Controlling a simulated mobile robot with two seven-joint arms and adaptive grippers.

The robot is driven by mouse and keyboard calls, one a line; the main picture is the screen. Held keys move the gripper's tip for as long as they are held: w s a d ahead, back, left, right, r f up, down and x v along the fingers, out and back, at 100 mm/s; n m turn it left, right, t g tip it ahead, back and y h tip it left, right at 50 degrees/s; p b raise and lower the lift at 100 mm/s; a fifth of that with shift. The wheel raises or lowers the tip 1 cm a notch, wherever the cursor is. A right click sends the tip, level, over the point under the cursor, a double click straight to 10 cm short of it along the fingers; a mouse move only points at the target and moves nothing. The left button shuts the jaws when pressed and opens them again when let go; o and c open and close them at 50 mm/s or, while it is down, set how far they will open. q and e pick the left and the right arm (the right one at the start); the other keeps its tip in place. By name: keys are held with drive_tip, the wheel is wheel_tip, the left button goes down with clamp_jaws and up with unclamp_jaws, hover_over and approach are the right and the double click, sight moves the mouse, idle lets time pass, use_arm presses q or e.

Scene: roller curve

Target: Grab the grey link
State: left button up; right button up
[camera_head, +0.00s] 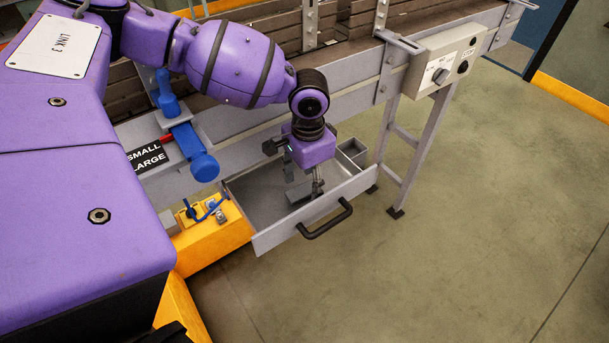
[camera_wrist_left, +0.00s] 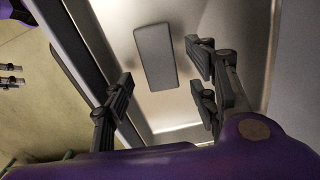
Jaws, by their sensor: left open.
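The grey link (camera_wrist_left: 155,57) is a flat, rounded grey bar lying on the floor of an open metal drawer. In the head view the link (camera_head: 299,193) shows partly, with my left gripper in front of it. My left gripper (camera_head: 303,180) points down inside the drawer, above the link. In the left wrist view my gripper (camera_wrist_left: 160,88) is open, with a dark finger to each side and nothing between them. The link appears beyond the fingertips, apart from them. My right gripper is not recognisable in either view.
The drawer (camera_head: 262,240) has raised walls and a black handle (camera_head: 325,220) in front. A small grey box (camera_head: 353,151) sits at its right end. The conveyor frame (camera_head: 345,78) with a control box (camera_head: 443,60) stands behind. Floor (camera_head: 480,210) is clear at right.

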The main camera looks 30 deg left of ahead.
use_arm(q)
drive_tip(key=shift+f, duration=0.9)
drive_tip(key=c, duration=1.2)
